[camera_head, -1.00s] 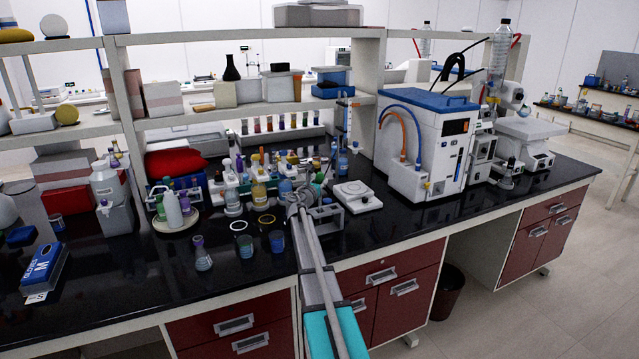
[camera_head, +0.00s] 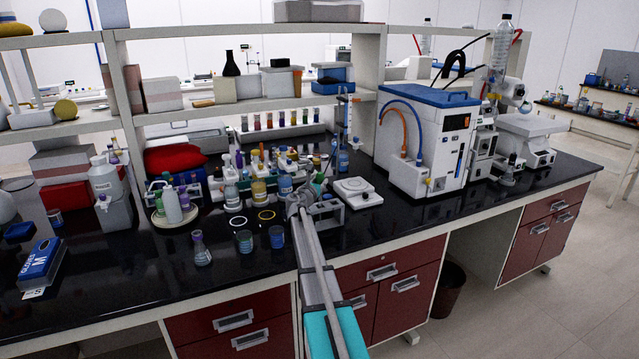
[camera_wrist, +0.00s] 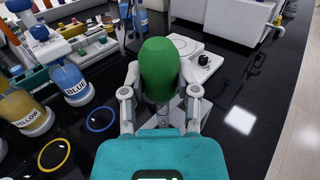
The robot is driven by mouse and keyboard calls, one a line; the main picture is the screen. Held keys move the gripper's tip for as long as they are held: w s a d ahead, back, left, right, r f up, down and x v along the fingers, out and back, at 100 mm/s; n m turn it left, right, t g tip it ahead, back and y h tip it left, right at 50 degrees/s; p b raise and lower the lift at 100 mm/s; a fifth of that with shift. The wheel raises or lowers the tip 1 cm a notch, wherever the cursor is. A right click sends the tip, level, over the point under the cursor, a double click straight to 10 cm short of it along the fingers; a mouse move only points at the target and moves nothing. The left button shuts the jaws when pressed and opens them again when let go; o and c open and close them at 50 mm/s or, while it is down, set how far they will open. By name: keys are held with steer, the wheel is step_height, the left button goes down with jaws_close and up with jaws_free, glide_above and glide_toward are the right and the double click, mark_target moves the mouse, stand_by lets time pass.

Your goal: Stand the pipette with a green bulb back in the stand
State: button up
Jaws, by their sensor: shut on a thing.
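My gripper (camera_wrist: 160,92) is shut on the green bulb of the pipette (camera_wrist: 159,68) in the wrist view. The bulb sits upright between the two fingers. The pipette's stem below the bulb is mostly hidden by the bulb and my gripper. In the head view my gripper (camera_head: 297,203) is over the black bench, beside a grey-white rack (camera_head: 327,208) that looks like the stand. My arm partly covers that rack, and I cannot tell whether the pipette's tip touches it.
A white plate device with a knob (camera_head: 357,192) stands right of the rack. Bottles labelled BLUE (camera_wrist: 73,84) and YELLOW (camera_wrist: 25,112) stand to the left, with coloured rings on the bench. A large blue-topped instrument (camera_head: 425,140) stands to the right.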

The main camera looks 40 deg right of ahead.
steer(key=shift+f, duration=0.2)
steer(key=o, duration=0.9)
steer(key=v, duration=1.2)
stand_by(0.6)
